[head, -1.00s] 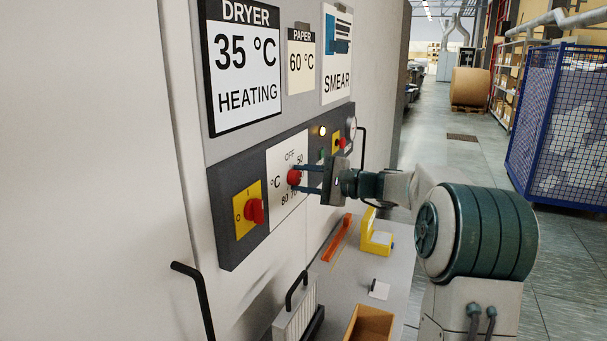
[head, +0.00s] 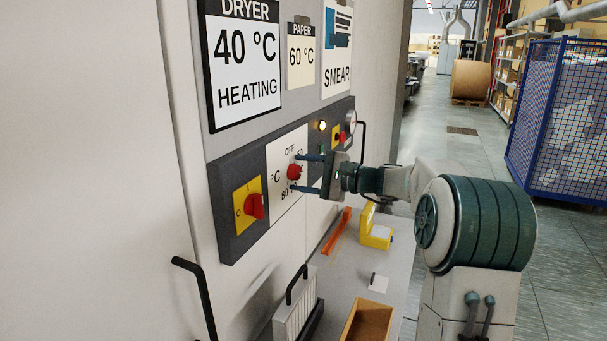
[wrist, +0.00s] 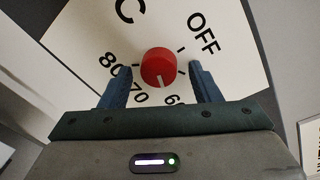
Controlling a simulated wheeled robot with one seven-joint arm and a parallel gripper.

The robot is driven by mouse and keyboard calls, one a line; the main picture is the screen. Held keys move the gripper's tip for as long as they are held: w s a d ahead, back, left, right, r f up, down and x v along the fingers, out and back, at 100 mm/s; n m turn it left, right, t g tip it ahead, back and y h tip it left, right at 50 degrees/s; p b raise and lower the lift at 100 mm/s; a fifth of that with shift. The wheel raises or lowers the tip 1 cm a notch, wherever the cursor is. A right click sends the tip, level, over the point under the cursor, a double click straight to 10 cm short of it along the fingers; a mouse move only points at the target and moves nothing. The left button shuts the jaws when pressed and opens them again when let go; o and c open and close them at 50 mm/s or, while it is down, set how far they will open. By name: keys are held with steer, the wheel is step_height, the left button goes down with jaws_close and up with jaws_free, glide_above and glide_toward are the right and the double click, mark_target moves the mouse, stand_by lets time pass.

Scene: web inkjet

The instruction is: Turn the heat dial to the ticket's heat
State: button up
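The red heat dial (head: 294,171) sits on a white °C plate (head: 285,200) marked OFF, a partly covered number, 60, 70 and 80. In the wrist view, the dial (wrist: 157,63) has a white line pointing down between 70 and the partly hidden 60, slightly nearer the 60. The paper ticket (head: 301,60) reads 60 °C. The dryer display (head: 243,75) reads 40 °C HEATING. My gripper (head: 296,173) is open, its fingers on both sides of the dial. In the wrist view, gaps show between each finger of my gripper (wrist: 160,78) and the dial.
A red switch on a yellow plate (head: 254,206) is left of the dial; a lit lamp (head: 322,126) and a smaller red switch (head: 340,138) are right. Below, a shelf holds a yellow holder (head: 377,233), an orange bar (head: 338,232) and a brown tray (head: 368,320). A SMEAR card (head: 336,60) hangs above.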

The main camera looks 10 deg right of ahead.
steer(key=shift+s+d, duration=0.1)
steer(key=b+v, duration=0.2)
steer(key=v, duration=1.1)
steer(key=shift+d, duration=0.25)
steer(key=s+a+f+n+g+h, duration=0.5)
steer(key=s+a+f, duration=0.4)
steer(key=a, duration=0.4)
steer(key=s+f+n+g+h, duration=0.1)
steer(key=s+f+n+h, duration=0.3)
steer(key=s, duration=0.6)
steer(key=s+d+f+n+g+h+p, duration=0.1)
steer(key=s+f+n+h, duration=0.3)
steer(key=s, duration=0.6)
step_height(320, 180, down, 2)
steer(key=shift+f+h, duration=0.1)
steer(key=shift+h, duration=0.5)
